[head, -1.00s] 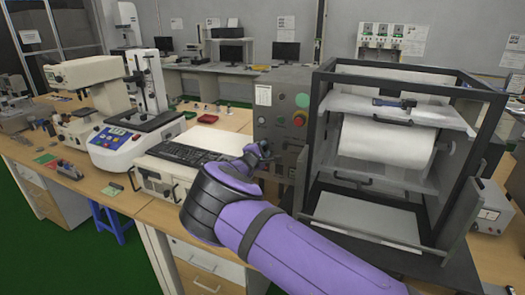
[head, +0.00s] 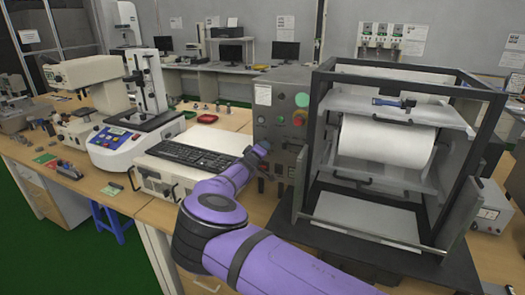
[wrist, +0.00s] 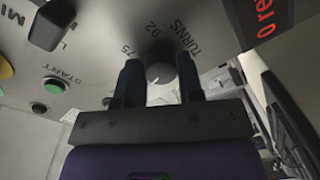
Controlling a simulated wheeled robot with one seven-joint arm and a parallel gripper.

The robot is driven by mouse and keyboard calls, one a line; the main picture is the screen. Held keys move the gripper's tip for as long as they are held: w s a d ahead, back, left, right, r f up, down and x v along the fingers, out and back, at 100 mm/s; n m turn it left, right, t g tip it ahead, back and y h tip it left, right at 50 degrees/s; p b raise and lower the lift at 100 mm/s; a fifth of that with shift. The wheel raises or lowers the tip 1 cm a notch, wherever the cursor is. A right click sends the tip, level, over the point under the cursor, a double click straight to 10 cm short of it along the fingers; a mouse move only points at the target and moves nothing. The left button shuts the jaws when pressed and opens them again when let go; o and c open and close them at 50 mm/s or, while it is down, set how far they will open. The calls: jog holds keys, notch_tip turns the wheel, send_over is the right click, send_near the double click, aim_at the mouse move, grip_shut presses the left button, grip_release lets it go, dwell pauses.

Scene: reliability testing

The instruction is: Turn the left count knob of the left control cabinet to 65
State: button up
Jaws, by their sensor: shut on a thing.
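The left control cabinet (head: 268,120) is a grey panel box standing left of a dark framed machine. In the wrist view its panel (wrist: 110,50) fills the top, lettered TURNS and START around its controls. A round grey knob (wrist: 160,73) with a pale pointer mark sits below the TURNS lettering. My gripper (wrist: 159,68) has one dark finger on each side of this knob and is shut on it. In the head view my gripper (head: 262,149) is at the lower cabinet front, and my arm hides part of the bench. The exact dial reading cannot be made out.
A black knob (wrist: 52,24), green buttons (wrist: 53,85) and a red display (wrist: 268,14) lie around the held knob. The framed machine (head: 385,135) stands close on the right. A keyboard (head: 190,156) lies left of my arm.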

jog(key=shift+f+m, duration=0.2)
jog(key=shift+m, duration=0.9)
jog(key=o, duration=0.9)
jog(key=shift+r, duration=0.1)
jog(key=v, duration=1.1)
